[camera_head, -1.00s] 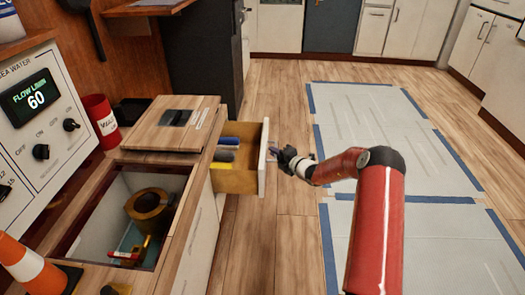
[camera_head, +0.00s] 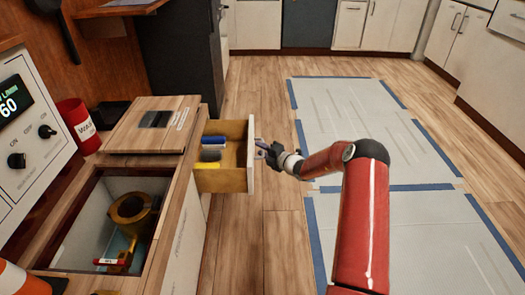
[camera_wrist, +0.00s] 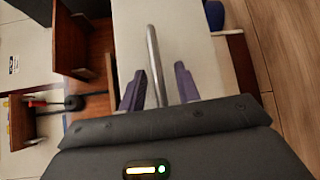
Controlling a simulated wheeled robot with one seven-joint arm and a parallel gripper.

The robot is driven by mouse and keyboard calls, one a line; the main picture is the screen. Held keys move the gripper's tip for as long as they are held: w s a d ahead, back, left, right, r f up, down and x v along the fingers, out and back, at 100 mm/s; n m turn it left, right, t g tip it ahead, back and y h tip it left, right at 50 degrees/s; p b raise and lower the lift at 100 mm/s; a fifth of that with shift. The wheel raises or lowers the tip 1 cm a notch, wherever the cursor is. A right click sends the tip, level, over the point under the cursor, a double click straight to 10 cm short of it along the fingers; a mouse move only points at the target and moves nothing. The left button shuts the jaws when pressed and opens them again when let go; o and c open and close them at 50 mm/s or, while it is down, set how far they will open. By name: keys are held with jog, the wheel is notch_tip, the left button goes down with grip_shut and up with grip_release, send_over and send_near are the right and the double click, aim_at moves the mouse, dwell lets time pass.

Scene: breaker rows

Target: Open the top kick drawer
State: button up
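The top kick drawer (camera_head: 222,181) stands pulled out from the side of the wooden counter, with blue, grey and yellow rolls (camera_head: 211,152) inside. Its pale front (camera_head: 251,158) faces right, towards my gripper (camera_head: 264,149). In the wrist view, the metal bar handle (camera_wrist: 153,50) runs between the two purple fingers of my gripper (camera_wrist: 160,72). The fingers are apart, with a visible gap on each side of the bar. The drawer front (camera_wrist: 195,50) lies behind them. The lower end of the handle is hidden behind my gripper's body.
The counter has an open bin (camera_head: 85,222) with a brass-coloured fitting (camera_head: 130,209) inside and a wooden lid (camera_head: 150,128) beside it. A red cup (camera_head: 78,125) stands near the control panel (camera_head: 28,140). Wooden floor and taped-down sheets (camera_head: 355,120) lie clear to the right.

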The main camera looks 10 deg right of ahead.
jog(key=shift+s+d, duration=0.1)
jog(key=p+v, duration=0.1)
jog(key=v, duration=0.6)
jog(key=shift+s+d, duration=0.15)
jog(key=shift+s, duration=0.1)
jog(key=shift+r, duration=0.2)
jog(key=s+a+r+n+g+p, duration=0.2)
jog(key=s+a+r+n+g, duration=0.3)
jog(key=s+a+r+n, duration=0.5)
jog(key=s+a+r+n+g+p, duration=0.1)
jog(key=s+a+r+n+g, duration=0.35)
jog(key=s+r+n, duration=0.8)
jog(key=s+d+r+n+h+p, duration=0.1)
jog(key=s+d+r+n+h, duration=0.1)
jog(key=s+n, duration=0.5)
jog(key=s+d+r+n+t+h+p, duration=0.1)
jog(key=s+d+r+n+h, duration=0.2)
jog(key=s+n, duration=0.4)
jog(key=s+d+r+n+h+p, duration=0.1)
jog(key=s+d+r+n+h, duration=0.2)
jog(key=s+n, duration=0.5)
jog(key=shift+r+n+h, duration=0.5)
jog(key=shift+r+n, duration=0.15)
jog(key=shift+r, duration=0.3)
